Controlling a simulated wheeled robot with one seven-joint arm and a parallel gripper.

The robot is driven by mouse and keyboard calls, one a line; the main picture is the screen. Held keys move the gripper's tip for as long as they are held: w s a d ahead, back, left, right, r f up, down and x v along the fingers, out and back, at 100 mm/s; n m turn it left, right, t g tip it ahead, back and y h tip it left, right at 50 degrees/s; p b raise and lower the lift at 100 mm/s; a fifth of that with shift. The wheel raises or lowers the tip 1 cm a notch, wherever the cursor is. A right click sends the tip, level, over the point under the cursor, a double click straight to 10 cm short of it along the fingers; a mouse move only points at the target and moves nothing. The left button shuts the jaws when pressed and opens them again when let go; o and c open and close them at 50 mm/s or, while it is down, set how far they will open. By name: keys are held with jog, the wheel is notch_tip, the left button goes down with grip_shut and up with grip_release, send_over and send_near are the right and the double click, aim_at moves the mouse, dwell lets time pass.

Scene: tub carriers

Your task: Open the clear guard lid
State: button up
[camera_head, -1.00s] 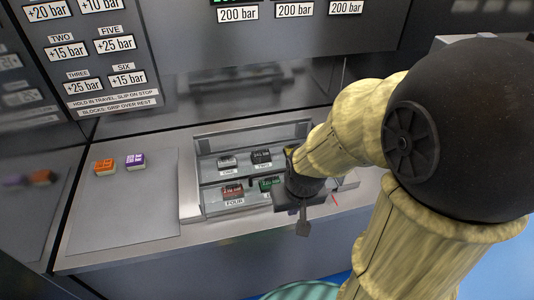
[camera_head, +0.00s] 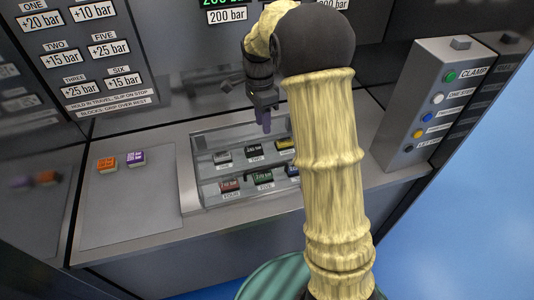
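The clear guard lid (camera_head: 234,142) belongs to a grey-framed box on the console. It is hard to make out against the glassy box, and I cannot tell whether it is shut or raised. Several small labelled blocks, including a red one (camera_head: 229,185) and a green one (camera_head: 261,178), show in two rows inside the box. My gripper (camera_head: 266,121) points down near the back right part of the box. I cannot tell whether it touches the lid. Its fingers overlap in this view, so their gap is hidden. My arm hides the box's right end.
An orange block (camera_head: 107,162) and a purple-and-white block (camera_head: 135,158) lie on the console's left panel (camera_head: 125,206). A grey button box (camera_head: 424,105) with several coloured buttons stands to the right. A dark upright panel (camera_head: 180,50) rises behind.

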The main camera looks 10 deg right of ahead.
jog(key=shift+w+r+m, duration=0.5)
jog(key=shift+r+m, duration=0.05)
jog(key=shift+m, duration=0.25)
jog(key=s+f+p, duration=0.1)
jog(key=f, duration=0.4)
jog(key=s+f+p, duration=0.1)
jog(key=f+p, duration=0.1)
jog(key=f, duration=0.4)
jog(key=s+f+p, duration=0.1)
jog(key=f, duration=0.5)
jog(key=shift+s+d, duration=0.1)
grip_shut()
